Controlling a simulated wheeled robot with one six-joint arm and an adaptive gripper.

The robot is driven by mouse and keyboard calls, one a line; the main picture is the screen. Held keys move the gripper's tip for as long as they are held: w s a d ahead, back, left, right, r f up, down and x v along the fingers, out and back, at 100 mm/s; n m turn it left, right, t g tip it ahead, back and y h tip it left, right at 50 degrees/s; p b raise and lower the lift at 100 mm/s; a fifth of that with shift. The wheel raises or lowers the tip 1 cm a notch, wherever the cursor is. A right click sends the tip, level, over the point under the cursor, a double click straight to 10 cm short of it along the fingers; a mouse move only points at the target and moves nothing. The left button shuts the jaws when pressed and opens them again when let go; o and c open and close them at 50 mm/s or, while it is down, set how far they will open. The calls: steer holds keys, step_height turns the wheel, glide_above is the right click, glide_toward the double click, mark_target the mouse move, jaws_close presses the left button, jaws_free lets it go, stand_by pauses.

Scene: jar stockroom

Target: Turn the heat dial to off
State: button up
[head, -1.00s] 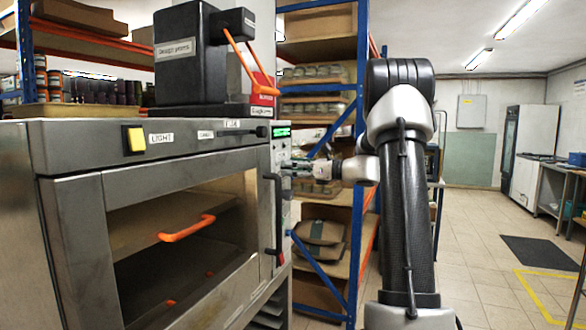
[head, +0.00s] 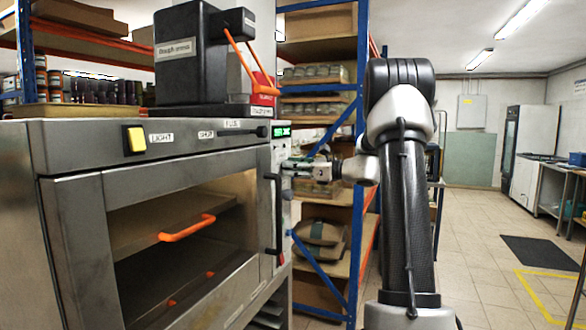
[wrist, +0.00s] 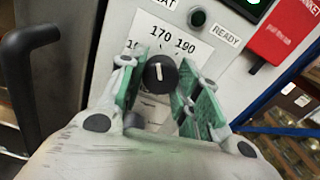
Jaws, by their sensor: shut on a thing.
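The heat dial (wrist: 161,79) is a round black knob with a white pointer line, in the middle of the wrist view. The line points roughly up, toward the printed 170 and 190 on the white scale (wrist: 186,42). My gripper (wrist: 157,72) has its green-padded fingers on either side of the dial, shut on it. The lower part of the scale is hidden behind the gripper, and I cannot read an off mark. In the head view my gripper (head: 288,167) reaches the oven's right control panel (head: 281,152); the dial is hidden there.
The oven (head: 75,154) has a dark vertical door handle (head: 278,215), which also shows close left of my gripper in the wrist view (wrist: 22,45). A blue-framed shelf (head: 361,150) stands behind my arm.

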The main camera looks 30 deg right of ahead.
steer(key=shift+n, duration=9.1)
steer(key=o, duration=1)
steer(key=shift+o, duration=0.2)
steer(key=shift+d+r, duration=0.1)
steer(key=v, duration=1.2)
